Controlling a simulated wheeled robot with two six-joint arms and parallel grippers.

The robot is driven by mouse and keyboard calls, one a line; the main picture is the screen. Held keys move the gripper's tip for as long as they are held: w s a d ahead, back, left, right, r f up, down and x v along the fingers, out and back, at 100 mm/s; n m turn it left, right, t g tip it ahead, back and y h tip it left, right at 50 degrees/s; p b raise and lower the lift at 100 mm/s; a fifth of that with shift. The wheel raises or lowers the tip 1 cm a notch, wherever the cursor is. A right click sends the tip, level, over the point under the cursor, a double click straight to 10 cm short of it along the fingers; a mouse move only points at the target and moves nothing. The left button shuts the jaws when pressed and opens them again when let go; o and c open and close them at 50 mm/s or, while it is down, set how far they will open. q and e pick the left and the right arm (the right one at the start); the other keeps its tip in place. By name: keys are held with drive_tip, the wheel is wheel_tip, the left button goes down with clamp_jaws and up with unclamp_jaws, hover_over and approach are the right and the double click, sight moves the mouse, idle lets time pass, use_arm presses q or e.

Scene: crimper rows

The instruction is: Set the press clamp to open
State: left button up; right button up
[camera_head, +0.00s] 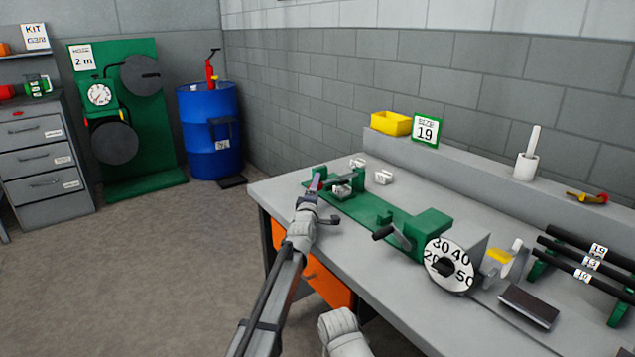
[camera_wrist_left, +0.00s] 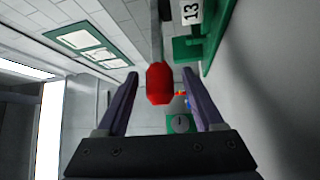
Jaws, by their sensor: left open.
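The green crimping press (camera_head: 372,208) lies along the grey bench, with clamp parts (camera_head: 342,190) at its far left end. My left gripper (camera_head: 318,182) is at that end and hides part of it. In the left wrist view a red knob (camera_wrist_left: 160,84) on a grey lever rod (camera_wrist_left: 156,35) sits between the open fingers of my left gripper (camera_wrist_left: 160,74). I see a gap on both sides of the knob. Green press parts and a label reading 13 (camera_wrist_left: 191,11) show beyond. My right gripper is out of view.
On the bench, a numbered dial (camera_head: 449,265) and a crank handle (camera_head: 383,232) are at the press's near end. White labelled blocks (camera_head: 383,177) stand behind the press.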

use_arm(q)
drive_tip(key=w, duration=0.3)
drive_tip(key=shift+w+d+r, duration=0.1)
drive_tip(key=shift+d+r, duration=0.1)
drive_tip(key=shift+d, duration=0.05)
clamp_jaws()
idle(1.2)
